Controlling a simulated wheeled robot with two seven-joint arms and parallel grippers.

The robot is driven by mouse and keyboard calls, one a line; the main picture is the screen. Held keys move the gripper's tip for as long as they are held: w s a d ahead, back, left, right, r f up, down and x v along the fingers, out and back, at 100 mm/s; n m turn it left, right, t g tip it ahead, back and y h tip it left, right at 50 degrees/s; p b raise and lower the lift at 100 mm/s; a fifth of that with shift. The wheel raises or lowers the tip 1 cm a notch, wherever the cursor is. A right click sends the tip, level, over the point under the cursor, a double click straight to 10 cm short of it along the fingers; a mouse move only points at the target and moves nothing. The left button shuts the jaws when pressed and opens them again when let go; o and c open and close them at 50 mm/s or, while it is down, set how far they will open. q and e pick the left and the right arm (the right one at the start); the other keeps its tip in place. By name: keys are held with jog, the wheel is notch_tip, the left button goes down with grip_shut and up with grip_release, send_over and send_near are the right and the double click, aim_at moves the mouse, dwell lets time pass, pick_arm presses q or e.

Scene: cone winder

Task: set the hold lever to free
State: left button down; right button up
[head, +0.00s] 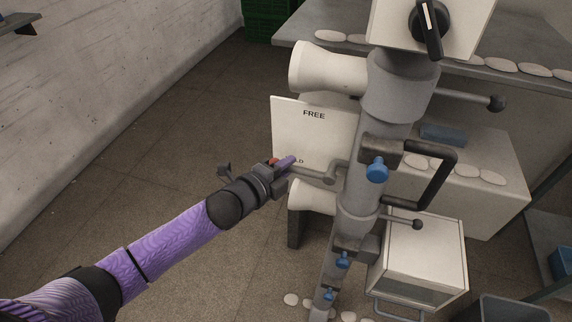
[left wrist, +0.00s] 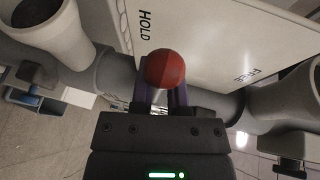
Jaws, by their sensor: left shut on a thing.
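The hold lever is a grey arm (head: 312,174) that reaches left from a pivot on the grey column. Its red ball knob (left wrist: 165,68) fills the middle of the left wrist view. The white label plate (head: 318,135) behind it reads FREE at the top and HOLD, partly covered, lower down. The lever lies near the HOLD end. My left gripper (head: 281,164) is shut on the lever's knob, with purple fingers on both sides of it in the left wrist view (left wrist: 162,97). My right gripper is not in view.
The grey column (head: 400,85) carries a black handle (head: 448,180), blue knobs (head: 377,170) and white cones (head: 325,68). A rotary switch (head: 430,25) sits at the top. A white box (head: 425,250) stands low at the right. The floor to the left is clear up to the wall.

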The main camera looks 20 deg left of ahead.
aim_at(313, 136)
pick_arm(q)
jog(key=r+m+y+p, duration=0.1)
jog(key=p, duration=0.2)
jog(key=r+m+p, duration=0.1)
jog(key=r+p, duration=0.1)
jog(key=p, duration=0.1)
jog(key=d+r+m+g+y+p, duration=0.1)
jog(key=r+p, duration=0.1)
jog(key=p, duration=0.1)
jog(key=shift+r+m+y, duration=0.1)
jog(key=shift+m+y, duration=0.2)
jog(key=shift+m, duration=0.1)
jog(key=d+r+m+y+p, duration=0.2)
jog(key=m+p, duration=0.1)
jog(key=p, duration=0.2)
jog(key=shift+d+r+p, duration=0.25)
jog(key=shift+d+p, duration=0.05)
jog(key=shift+p, duration=0.1)
jog(key=shift+d+r+m+y+p, duration=0.3)
jog(key=shift+d+m+y+p, duration=0.25)
jog(key=shift+m+p, duration=0.1)
jog(key=shift+d+r+m+y+p, duration=0.2)
jog(key=shift+d+m+y+p, duration=0.15)
jog(key=shift+d+p, duration=0.15)
jog(key=shift+d+r+m+y+p, duration=0.2)
jog(key=shift+d+m+y+p, duration=0.1)
jog(key=shift+d+m+y, duration=0.55)
jog(key=shift+d, duration=0.2)
